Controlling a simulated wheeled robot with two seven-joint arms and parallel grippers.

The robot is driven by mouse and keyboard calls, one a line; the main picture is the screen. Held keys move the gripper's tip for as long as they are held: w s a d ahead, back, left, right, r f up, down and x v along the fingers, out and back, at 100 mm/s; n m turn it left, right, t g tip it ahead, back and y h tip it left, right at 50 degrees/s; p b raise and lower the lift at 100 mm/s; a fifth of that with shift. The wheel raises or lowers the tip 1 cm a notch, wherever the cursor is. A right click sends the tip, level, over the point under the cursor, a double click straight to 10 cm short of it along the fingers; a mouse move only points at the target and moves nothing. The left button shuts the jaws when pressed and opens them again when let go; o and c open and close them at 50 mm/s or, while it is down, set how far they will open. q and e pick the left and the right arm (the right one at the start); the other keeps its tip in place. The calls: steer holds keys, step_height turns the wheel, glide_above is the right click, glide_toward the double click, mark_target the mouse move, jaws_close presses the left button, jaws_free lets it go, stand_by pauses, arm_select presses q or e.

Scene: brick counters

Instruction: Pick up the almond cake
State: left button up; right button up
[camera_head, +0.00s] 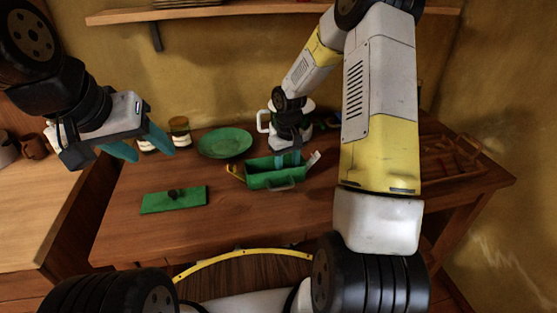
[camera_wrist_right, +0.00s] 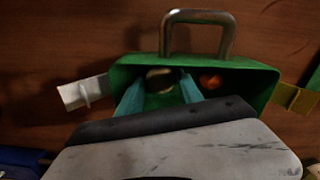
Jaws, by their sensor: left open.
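A small round pale-and-dark thing (camera_wrist_right: 160,78), perhaps the almond cake, lies inside the green box (camera_wrist_right: 245,85) in the right wrist view. The two teal fingers of my right gripper (camera_wrist_right: 163,85) reach down into the box on either side of it; I cannot tell whether they touch it. In the head view my right gripper (camera_head: 291,158) points down into the same green box (camera_head: 283,180), and its contents are hidden there.
An orange thing (camera_wrist_right: 210,81) lies in the box beside the pale one. A green plate (camera_head: 225,142) is behind left of the box, and a green board with a dark knob (camera_head: 173,199) is at front left. A wooden rack (camera_head: 455,160) stands on the right.

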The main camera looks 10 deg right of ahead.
jaws_close()
steer(key=shift+r, duration=0.1)
